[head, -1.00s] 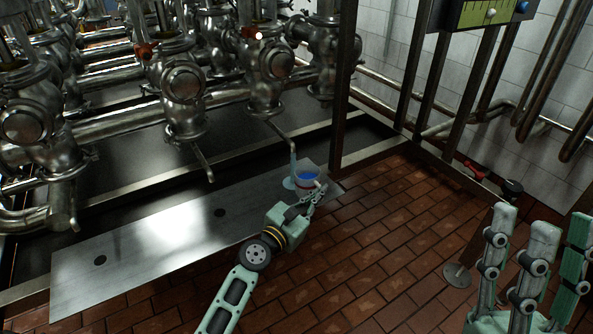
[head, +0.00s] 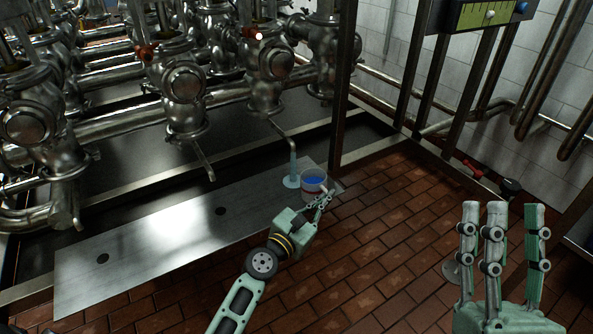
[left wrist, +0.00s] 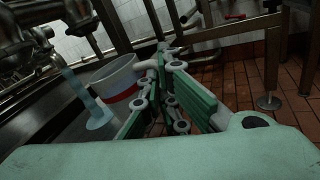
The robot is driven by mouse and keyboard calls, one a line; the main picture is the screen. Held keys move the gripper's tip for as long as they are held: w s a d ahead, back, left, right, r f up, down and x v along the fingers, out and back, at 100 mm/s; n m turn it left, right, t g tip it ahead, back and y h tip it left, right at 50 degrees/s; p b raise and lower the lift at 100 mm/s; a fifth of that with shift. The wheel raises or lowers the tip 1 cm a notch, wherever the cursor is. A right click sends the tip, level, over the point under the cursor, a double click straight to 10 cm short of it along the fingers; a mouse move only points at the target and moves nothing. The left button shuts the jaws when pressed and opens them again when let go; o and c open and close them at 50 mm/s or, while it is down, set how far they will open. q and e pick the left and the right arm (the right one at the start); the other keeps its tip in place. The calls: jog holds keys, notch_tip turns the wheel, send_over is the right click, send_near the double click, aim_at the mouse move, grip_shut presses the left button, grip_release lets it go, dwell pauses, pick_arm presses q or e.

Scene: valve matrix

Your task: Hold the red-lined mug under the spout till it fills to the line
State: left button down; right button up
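The mug (head: 313,184) is pale with a red band, also visible in the left wrist view (left wrist: 116,78). Blue liquid shows inside it in the head view; its level against the red line cannot be told. My left gripper (head: 324,201) is shut on the mug's handle and holds it nearly upright. The spout (head: 278,129) lets down a pale blue stream (head: 293,164), which lands on the metal plate just left of the mug. The mug is beside the stream, not under it. My right gripper (head: 505,232) is open and empty, fingers pointing up.
The metal plate (head: 150,242) runs below the valves (head: 184,84). A dark upright post (head: 344,85) stands behind the mug. A panel with a green face (head: 487,13) hangs at upper right. Brick floor (head: 375,240) is open in front.

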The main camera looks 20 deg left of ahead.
pick_arm(q)
jog(key=shift+s+d+r+p, duration=0.7)
jog(key=shift+d+p, duration=0.2)
jog(key=shift+s+d+r+p, duration=0.65)
jog(key=shift+d+p, duration=0.2)
jog(key=shift+p, duration=0.05)
pick_arm(e)
jog(key=w+f+g+h, duration=0.1)
jog(key=f+g, duration=0.3)
jog(key=f, duration=0.4)
jog(key=w+f+g+h, duration=0.2)
jog(key=w+f+g, duration=0.2)
jog(key=f, duration=0.4)
jog(key=shift+d+g+h, duration=0.3)
jog(key=shift+d+g, duration=0.05)
jog(key=shift+g, duration=0.45)
jog(key=shift+w, duration=0.1)
